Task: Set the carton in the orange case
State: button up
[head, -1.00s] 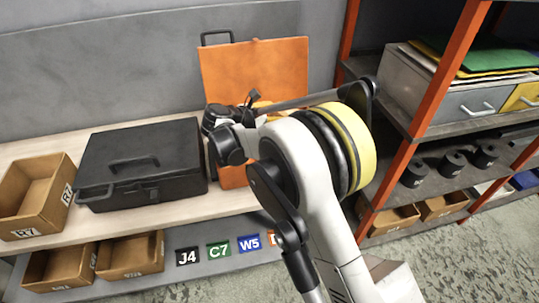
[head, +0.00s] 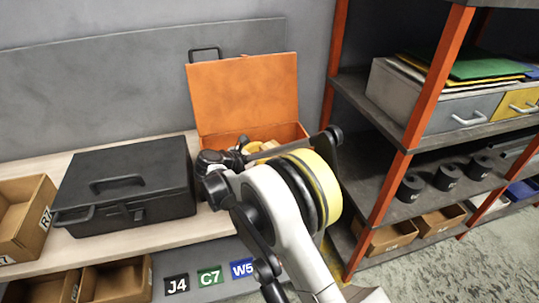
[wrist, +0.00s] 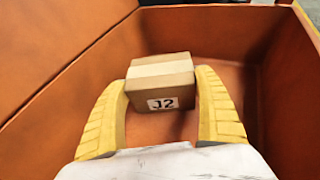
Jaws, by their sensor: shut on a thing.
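The carton (wrist: 161,84) is a small brown box with a pale tape band and a J2 label. My gripper (wrist: 160,96) has its two yellow fingers shut on the carton's left and right sides in the wrist view. The orange case (head: 245,95) stands open on the bench in the head view, its lid raised at the back. In the wrist view the case's orange walls (wrist: 45,75) surround the carton, which is over or inside the case. I cannot tell whether it touches the floor. In the head view my arm hides much of the case's front.
A closed black case (head: 125,185) stands left of the orange case. A cardboard bin (head: 25,215) is at the bench's far left. An orange-framed shelf (head: 390,190) rises close on the right.

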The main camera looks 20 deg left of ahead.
jog(key=o, duration=1.3)
jog(key=shift+r, duration=0.1)
jog(key=p+v, duration=0.3)
jog(key=v, duration=0.3)
jog(key=shift+s+a+r, duration=0.15)
jog(key=shift+s, duration=0.05)
jog(key=shift+s+a+r, duration=0.1)
jog(key=shift+s+a, duration=0.15)
jog(key=shift+s, duration=0.2)
jog(key=s+d+r+m+g+y, duration=0.15)
jog(key=d+r+m, duration=0.5)
jog(key=d, duration=0.65)
jog(key=s+d+r+m+g+y, duration=0.1)
jog(key=d+r+m+g, duration=0.2)
jog(key=d+r+m, duration=0.7)
jog(key=s+d+f+m+y, duration=0.1)
jog(key=s+d+m+y, duration=0.1)
jog(key=s+d+m, duration=0.4)
jog(key=s+d+f+m+y, duration=0.1)
jog(key=s+d+m+y, duration=0.1)
jog(key=s+d+m, duration=0.5)
jog(key=s+d, duration=0.6)
jog(key=s, duration=0.6)
jog(key=shift+d+f, duration=0.2)
